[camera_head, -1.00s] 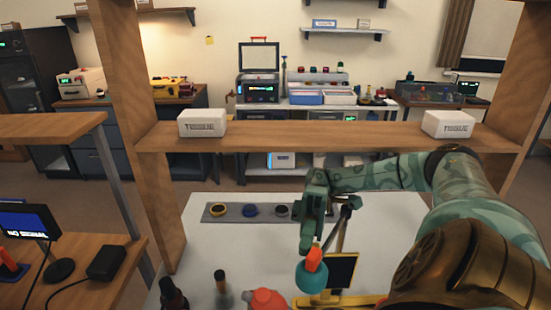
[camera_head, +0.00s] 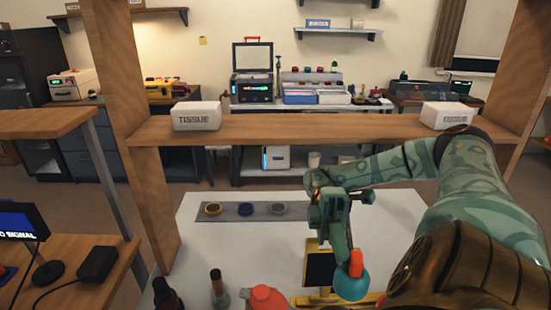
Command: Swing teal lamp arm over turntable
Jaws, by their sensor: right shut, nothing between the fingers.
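The teal lamp's round head (camera_head: 352,285) with an orange grip (camera_head: 355,264) on it shows at the lower middle. Its arm is mostly hidden behind my right gripper or blends with it. My right gripper (camera_head: 329,246) is patterned green, points down and is shut with nothing between its fingers. It is just above and left of the orange grip; I cannot tell whether they touch. A yellow stand (camera_head: 308,300) with a dark panel (camera_head: 319,270) is behind and left of the lamp head. I cannot make out the turntable clearly. My left gripper is not in view.
A grey strip (camera_head: 225,212) with several ring-like parts lies on the white table (camera_head: 400,218). Dark bottles and an orange-red container (camera_head: 265,298) stand at the front edge. A wooden shelf (camera_head: 300,128) with two tissue boxes crosses above. The table's middle left is clear.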

